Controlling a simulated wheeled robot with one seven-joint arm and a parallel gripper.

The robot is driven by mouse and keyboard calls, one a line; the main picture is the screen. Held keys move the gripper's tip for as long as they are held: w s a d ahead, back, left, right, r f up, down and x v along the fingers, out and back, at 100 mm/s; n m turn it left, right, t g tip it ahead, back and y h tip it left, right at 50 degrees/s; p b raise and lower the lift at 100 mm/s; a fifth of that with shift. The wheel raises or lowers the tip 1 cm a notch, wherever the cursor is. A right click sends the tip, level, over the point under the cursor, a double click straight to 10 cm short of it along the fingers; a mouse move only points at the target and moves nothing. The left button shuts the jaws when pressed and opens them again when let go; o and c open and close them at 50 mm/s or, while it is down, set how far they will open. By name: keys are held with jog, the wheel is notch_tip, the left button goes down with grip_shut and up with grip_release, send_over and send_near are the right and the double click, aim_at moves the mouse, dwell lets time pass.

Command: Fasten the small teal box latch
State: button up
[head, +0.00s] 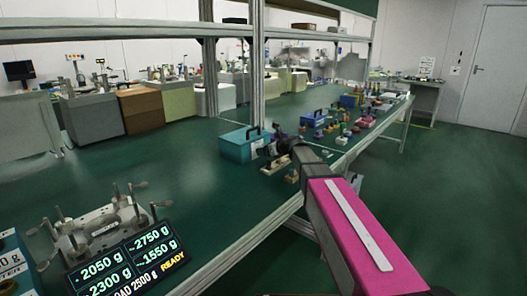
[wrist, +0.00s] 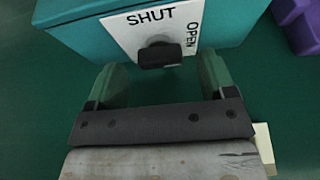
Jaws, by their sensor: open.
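The small teal box (head: 236,150) stands on the green bench; its front also fills the top of the wrist view (wrist: 75,40). A white plate (wrist: 120,32) on its face reads SHUT at the top and OPEN at the right, turned sideways. The dark latch knob (wrist: 160,55) sticks out from the plate; I cannot tell which word it points at. My gripper (wrist: 158,68) is open, with one green finger on each side of the knob and visible gaps between. In the head view my gripper (head: 270,150) is at the box's right front.
A purple object (wrist: 300,22) lies right of the box. Several small coloured parts (head: 345,125) cover the bench farther right. A grey fixture with handles (head: 100,225) and a display (head: 125,262) stand at the near left. The bench between is clear.

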jog(key=shift+x, duration=0.8)
jog(key=shift+c, duration=0.3)
jog(key=c, duration=0.9)
jog(key=shift+s+n+t+h, duration=0.15)
jog(key=shift+n+t+h, duration=0.35)
jog(key=shift+n, duration=0.5)
jog(key=o, duration=1)
jog(key=shift+c, duration=0.2)
jog(key=v, duration=1)
jog(key=shift+s+d+r, duration=0.1)
jog(key=shift+s+d, duration=0.1)
jog(key=shift+s, duration=0.1)
